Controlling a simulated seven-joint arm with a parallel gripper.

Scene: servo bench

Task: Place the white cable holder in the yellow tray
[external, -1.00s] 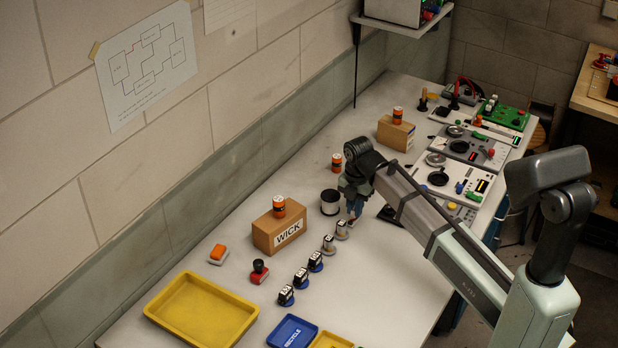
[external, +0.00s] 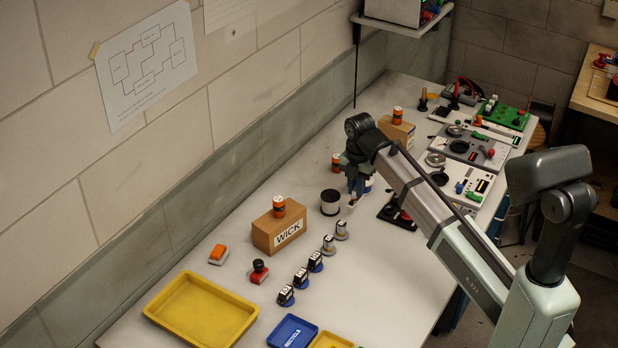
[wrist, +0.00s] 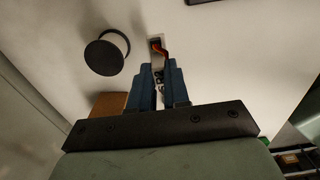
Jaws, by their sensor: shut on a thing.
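The yellow tray (external: 178,330) lies at the near left of the bench in the external view, its floor bare. My gripper (external: 353,202) is over the middle of the bench, far from the tray, behind the row of stamp-like pieces. In the wrist view my gripper (wrist: 160,68) has its blue fingers close together on a small pale piece (wrist: 152,41) with a dark end and an orange-red strand. The fingers hide most of it, and I cannot tell for certain that it is the white cable holder.
The WICK box (external: 264,238), a red-black stamp (external: 259,271) and several small stamps (external: 301,278) lie toward the tray. A blue tray (external: 292,333) is right of it. Boards fill the far right.

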